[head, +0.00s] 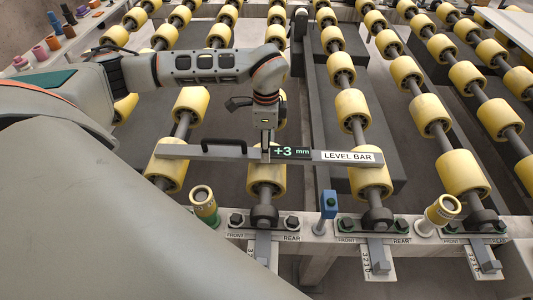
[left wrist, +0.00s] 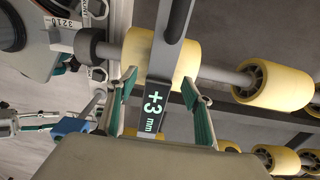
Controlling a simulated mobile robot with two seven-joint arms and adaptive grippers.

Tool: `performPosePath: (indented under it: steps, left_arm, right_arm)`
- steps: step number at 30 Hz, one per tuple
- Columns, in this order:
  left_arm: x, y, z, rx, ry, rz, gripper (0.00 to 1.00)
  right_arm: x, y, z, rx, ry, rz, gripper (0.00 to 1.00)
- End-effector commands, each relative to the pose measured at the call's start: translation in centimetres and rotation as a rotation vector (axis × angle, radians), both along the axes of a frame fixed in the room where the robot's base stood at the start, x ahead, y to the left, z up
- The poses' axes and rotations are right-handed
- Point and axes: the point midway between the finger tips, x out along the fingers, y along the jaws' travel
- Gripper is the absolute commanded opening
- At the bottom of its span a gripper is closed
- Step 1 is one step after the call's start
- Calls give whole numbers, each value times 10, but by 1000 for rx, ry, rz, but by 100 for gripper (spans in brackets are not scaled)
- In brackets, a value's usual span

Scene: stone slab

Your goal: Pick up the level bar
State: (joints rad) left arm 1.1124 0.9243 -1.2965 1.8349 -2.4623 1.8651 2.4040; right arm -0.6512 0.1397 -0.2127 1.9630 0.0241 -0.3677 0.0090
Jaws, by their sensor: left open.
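The level bar (head: 345,158) is a long grey bar with a black handle, a green "+3 mm" display and a "LEVEL BAR" label. It lies across several yellow rollers in the head view. My left gripper (head: 266,150) points down at the middle of the bar, just left of the display. In the left wrist view the bar (left wrist: 154,101) runs between the two green-padded fingers of my open left gripper (left wrist: 160,88). A gap shows beside the bar, and I cannot tell whether either finger touches it.
Rows of yellow rollers (head: 430,113) fill the bench. Along the front rail stand a blue block (head: 329,204), two yellow-topped cylinders (head: 203,203) (head: 441,211) and several brackets with scales. Small coloured spools (head: 54,41) stand at the back left.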

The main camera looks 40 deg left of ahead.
Motion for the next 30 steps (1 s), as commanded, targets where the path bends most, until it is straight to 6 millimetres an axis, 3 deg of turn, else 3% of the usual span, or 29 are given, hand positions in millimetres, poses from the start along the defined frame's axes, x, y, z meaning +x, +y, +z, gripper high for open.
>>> performPosePath:
  steps: [6,14,20,30]
  left_arm:
    - [0,0,-24,0,0,-1,51]
    - [0,0,-26,0,-1,-1,51]
    - [0,0,-25,-1,-1,-2,0]
    - [1,-1,-23,-2,-3,-2,0]
  right_arm:
    - [0,0,0,0,1,0,40]
    - [1,0,-1,0,0,0,40]
    - [1,0,0,0,0,0,40]
    - [1,0,0,0,-1,-1,40]
